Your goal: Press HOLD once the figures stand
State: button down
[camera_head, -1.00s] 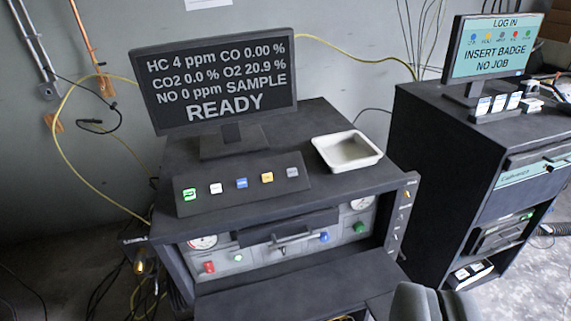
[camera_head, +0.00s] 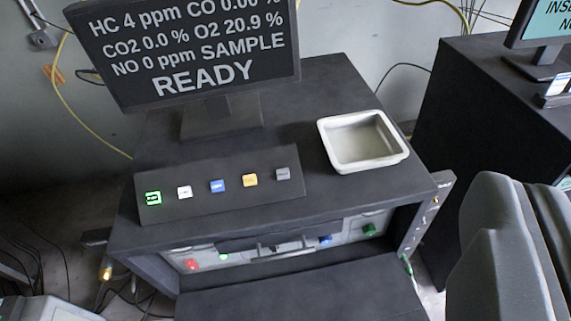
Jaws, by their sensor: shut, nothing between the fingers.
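The dark monitor (camera_head: 190,48) reads HC 4 ppm, CO 0.00 %, CO2 0.0 %, O2 20.9 %, NO 0 ppm, SAMPLE and READY. Its top edge is cut off. Below it a sloped button panel (camera_head: 220,207) carries a row of small buttons: a green-lit one (camera_head: 153,198), a white one (camera_head: 184,192), a blue one (camera_head: 217,186), a yellow one (camera_head: 250,180) and a grey one (camera_head: 283,174). Their labels are too small to read, so I cannot tell which is HOLD. My gripper (camera_head: 512,185) is shut and empty at the lower right, apart from the panel.
A white tray (camera_head: 404,160) sits on the cabinet top (camera_head: 300,120), between the panel and my gripper's side. The cabinet front has gauges' panel knobs, red (camera_head: 192,264) and green (camera_head: 369,230). A second dark cabinet (camera_head: 455,105) with a screen (camera_head: 557,25) stands right.

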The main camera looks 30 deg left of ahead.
aim_at(283, 174)
jog(key=w+f+n+t+y+p, duration=0.1)
jog(key=w+f+n+p, duration=0.35)
jog(key=w, duration=0.55)
jog(key=w+f+n+p, duration=0.3)
jog(key=w+n+p, duration=0.15)
jog(key=w, duration=0.45)
jog(key=a+f+n+g+y+p, duration=0.3)
jog(key=a+f+n+y+p, duration=0.5)
jog(key=a+f, duration=0.8)
jog(key=shift+s+a+f+n+g+y, duration=0.3)
jog(key=shift+s+f+n+g+y, duration=0.1)
jog(key=shift+f+n+y, duration=0.7)
jog(key=shift+r, duration=0.15)
jog(key=w+f, duration=0.1)
jog(key=w+a+f+b, duration=0.1)
jog(key=f, duration=0.1)
jog(key=w+a+f, duration=0.1)
jog(key=f, duration=0.1)
jog(key=shift+w+a+f, duration=0.2)
jog(key=shift+w, duration=0.15)
jog(key=shift+w+a+f+b, duration=0.35)
jog(key=shift+w+f+b, duration=0.15)
jog(key=shift+f+b, duration=0.1)
